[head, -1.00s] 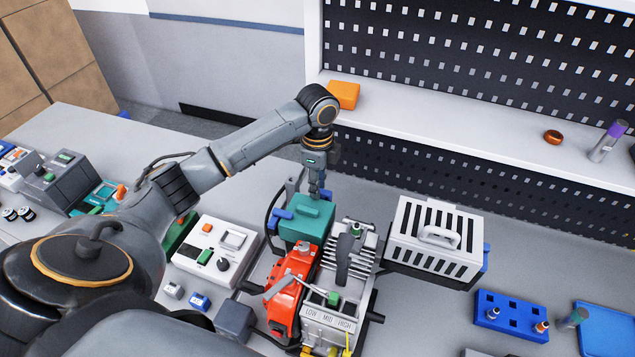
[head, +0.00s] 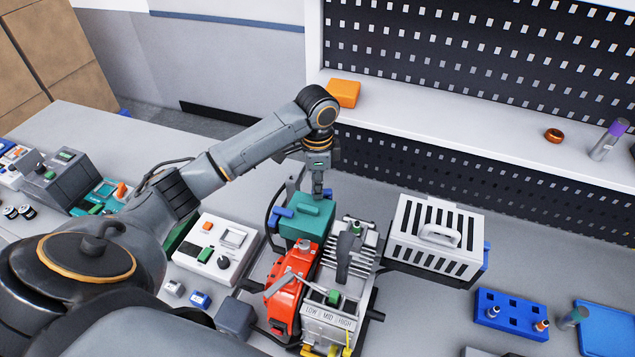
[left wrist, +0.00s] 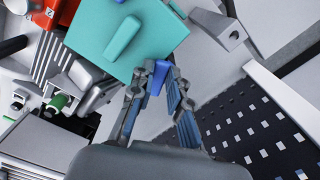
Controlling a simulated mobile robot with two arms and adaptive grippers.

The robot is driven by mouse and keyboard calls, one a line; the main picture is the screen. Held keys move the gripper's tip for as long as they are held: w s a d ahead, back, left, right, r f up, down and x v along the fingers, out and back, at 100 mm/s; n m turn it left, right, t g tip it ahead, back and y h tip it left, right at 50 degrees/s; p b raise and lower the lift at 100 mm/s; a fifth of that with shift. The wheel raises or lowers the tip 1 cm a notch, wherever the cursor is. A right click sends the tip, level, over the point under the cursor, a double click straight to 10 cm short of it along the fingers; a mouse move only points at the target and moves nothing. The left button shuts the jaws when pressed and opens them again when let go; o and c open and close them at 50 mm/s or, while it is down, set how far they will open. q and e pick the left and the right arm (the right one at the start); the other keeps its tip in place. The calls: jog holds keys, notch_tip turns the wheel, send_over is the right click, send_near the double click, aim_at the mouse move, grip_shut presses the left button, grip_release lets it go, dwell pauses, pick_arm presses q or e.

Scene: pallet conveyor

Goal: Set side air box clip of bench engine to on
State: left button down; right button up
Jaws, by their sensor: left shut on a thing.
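The bench engine stands on the bench, with a red housing (head: 283,297) and grey finned parts (head: 352,258). Its teal air box (head: 306,217) sits at its far end. One blue clip (head: 281,214) shows on the air box's left side. Another blue clip (left wrist: 157,76) at the air box's edge shows in the left wrist view. My left gripper (head: 319,192) points down at the far side of the air box. In the left wrist view its fingers (left wrist: 158,80) are shut on that blue clip. My right gripper is in neither view.
A white panel with buttons (head: 214,248) stands left of the engine, and a slotted grey-white box (head: 436,237) stands right of it. A shelf with an orange box (head: 343,93) runs behind. A blue block (head: 511,314) with holes lies at the right.

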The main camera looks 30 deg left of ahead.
pick_arm(q)
jog(key=n, duration=0.4)
jog(key=s+d+n, duration=0.1)
jog(key=n, duration=0.1)
jog(key=shift+d, duration=0.1)
jog(key=n, duration=0.3)
jog(key=shift+d+n, duration=0.55)
jog(key=shift+n, duration=0.65)
jog(key=shift+d+n, duration=0.15)
jog(key=shift+n, duration=0.65)
jog(key=c, duration=1.3)
grip_release()
jog(key=shift+r, duration=6.05)
